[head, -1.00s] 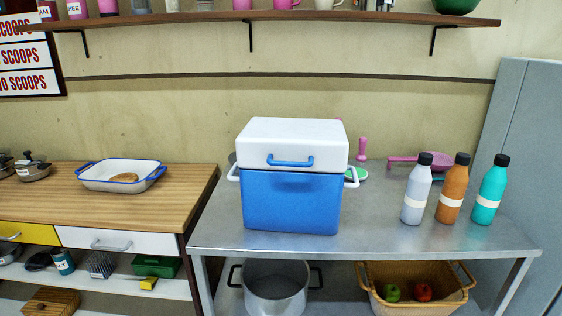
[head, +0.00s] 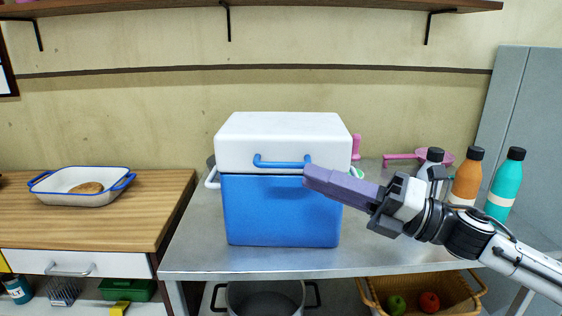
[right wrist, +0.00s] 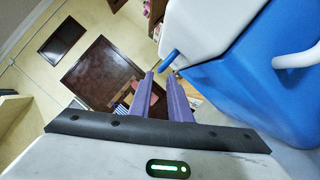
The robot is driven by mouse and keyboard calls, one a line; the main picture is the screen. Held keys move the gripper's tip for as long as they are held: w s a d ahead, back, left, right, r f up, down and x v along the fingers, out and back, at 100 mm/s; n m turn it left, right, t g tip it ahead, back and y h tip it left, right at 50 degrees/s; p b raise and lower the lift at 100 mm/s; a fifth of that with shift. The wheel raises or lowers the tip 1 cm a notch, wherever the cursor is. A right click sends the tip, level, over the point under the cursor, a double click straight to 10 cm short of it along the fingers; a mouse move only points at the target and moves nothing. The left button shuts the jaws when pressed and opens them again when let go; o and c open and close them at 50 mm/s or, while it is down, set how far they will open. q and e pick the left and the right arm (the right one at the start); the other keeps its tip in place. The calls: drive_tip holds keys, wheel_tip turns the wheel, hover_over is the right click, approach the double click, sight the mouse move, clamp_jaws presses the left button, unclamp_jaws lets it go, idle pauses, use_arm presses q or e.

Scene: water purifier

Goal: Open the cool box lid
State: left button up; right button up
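The cool box stands on the metal table, with a blue body (head: 270,212) and a white lid (head: 285,135) that is shut. A blue handle (head: 282,161) is on the lid's front. My right gripper (head: 308,176) has purple fingers and is in front of the box's right part, just below and right of the handle. In the right wrist view its fingers (right wrist: 159,77) are apart with nothing between them. The handle's end (right wrist: 169,59) is just beyond the tips; whether they touch is unclear. My left gripper is not in view.
Orange (head: 467,178) and teal (head: 506,184) bottles stand on the metal table (head: 200,255) behind my right arm, which partly hides a grey bottle (head: 430,160). A wooden counter (head: 150,200) with a white dish (head: 60,198) is at left. A shelf (head: 330,6) hangs above.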

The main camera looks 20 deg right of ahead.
sight(282, 166)
drive_tip(key=p+x, duration=0.2)
drive_tip(key=x, duration=0.4)
drive_tip(key=shift+d+r, duration=0.1)
drive_tip(key=shift+r, duration=0.1)
drive_tip(key=shift+w+a, duration=0.5)
drive_tip(key=shift+a, duration=0.05)
drive_tip(key=c, duration=0.4)
clamp_jaws()
